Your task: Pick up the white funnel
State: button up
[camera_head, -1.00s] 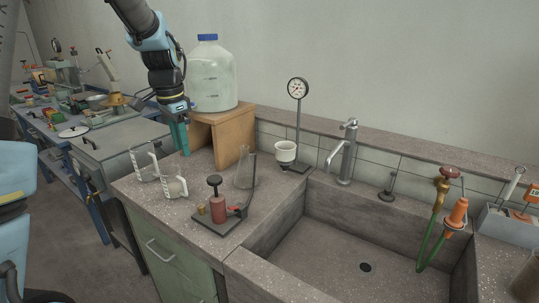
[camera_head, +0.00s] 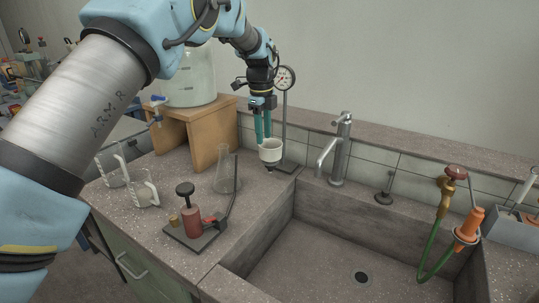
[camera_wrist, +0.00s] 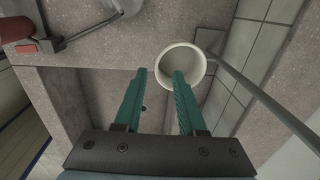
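The white funnel (camera_head: 270,153) has a round open mouth and a dark lower end. It stands upright beside the gauge stand, near the sink corner; what supports it is unclear. My gripper (camera_head: 263,139) points down at its rim from above, with teal fingers. In the wrist view the fingers (camera_wrist: 160,72) are apart with nothing gripped between them. One fingertip overlaps the mouth of the funnel (camera_wrist: 203,66) and the other is outside its left rim. I cannot tell whether they touch the rim.
The gauge stand (camera_head: 285,110) rises close behind the funnel. A glass flask (camera_head: 224,176), a red burner-like device (camera_head: 191,222) and glass mugs stand to the left. A wooden stand (camera_head: 186,130) bears a large jug. The sink (camera_head: 330,250) opens at right, with a tap (camera_head: 340,150).

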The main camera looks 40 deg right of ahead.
aim_at(264, 149)
jog(key=shift+f+p, duration=1.25)
jog(key=shift+f, duration=1.65)
grip_shut()
jog(key=shift+r, duration=0.1)
